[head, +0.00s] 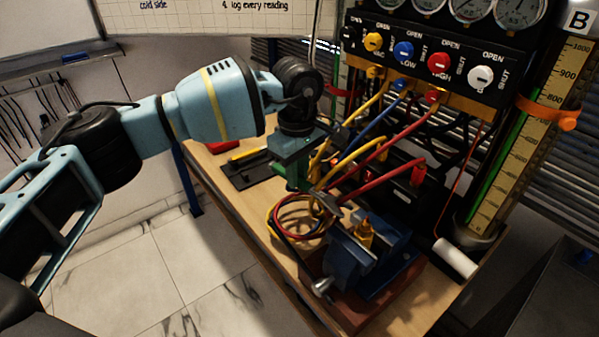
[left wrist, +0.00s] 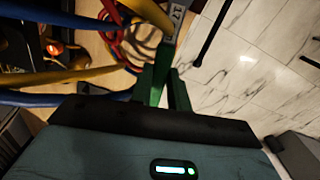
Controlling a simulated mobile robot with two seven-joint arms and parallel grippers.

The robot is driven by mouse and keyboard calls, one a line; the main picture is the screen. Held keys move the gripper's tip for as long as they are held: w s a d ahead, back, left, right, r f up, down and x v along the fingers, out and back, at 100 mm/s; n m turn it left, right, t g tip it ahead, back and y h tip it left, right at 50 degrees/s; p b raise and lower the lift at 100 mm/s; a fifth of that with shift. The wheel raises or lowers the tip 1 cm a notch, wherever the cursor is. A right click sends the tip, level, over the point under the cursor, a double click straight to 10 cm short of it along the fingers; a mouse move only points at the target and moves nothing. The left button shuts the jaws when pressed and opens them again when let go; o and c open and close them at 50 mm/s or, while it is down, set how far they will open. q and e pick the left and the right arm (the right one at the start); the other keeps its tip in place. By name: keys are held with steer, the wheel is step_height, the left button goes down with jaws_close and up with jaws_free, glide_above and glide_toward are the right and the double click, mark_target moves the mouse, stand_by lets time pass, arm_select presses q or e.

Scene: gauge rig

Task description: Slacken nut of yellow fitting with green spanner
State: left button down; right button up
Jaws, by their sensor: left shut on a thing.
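The yellow fitting (head: 365,232) stands upright in a blue vise (head: 350,252) on the bench. My left gripper (head: 292,178) points down over the bench, up and to the left of the fitting in the head view. It is shut on the green spanner (left wrist: 157,78), whose grey end marked 17 shows at the top of the left wrist view. In the head view the spanner's grey end (head: 328,203) points towards the fitting and appears apart from it. The nut is too small to make out clearly. My right gripper is not in view.
Yellow, blue and red hoses (head: 378,157) hang from the valve panel (head: 430,65) close beside the gripper, with coiled loops (head: 290,222) on the bench below. A glass column (head: 525,140) stands at the right. A black tray (head: 248,170) lies behind.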

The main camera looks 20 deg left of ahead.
arm_select(q)
steer(key=shift+r, duration=0.15)
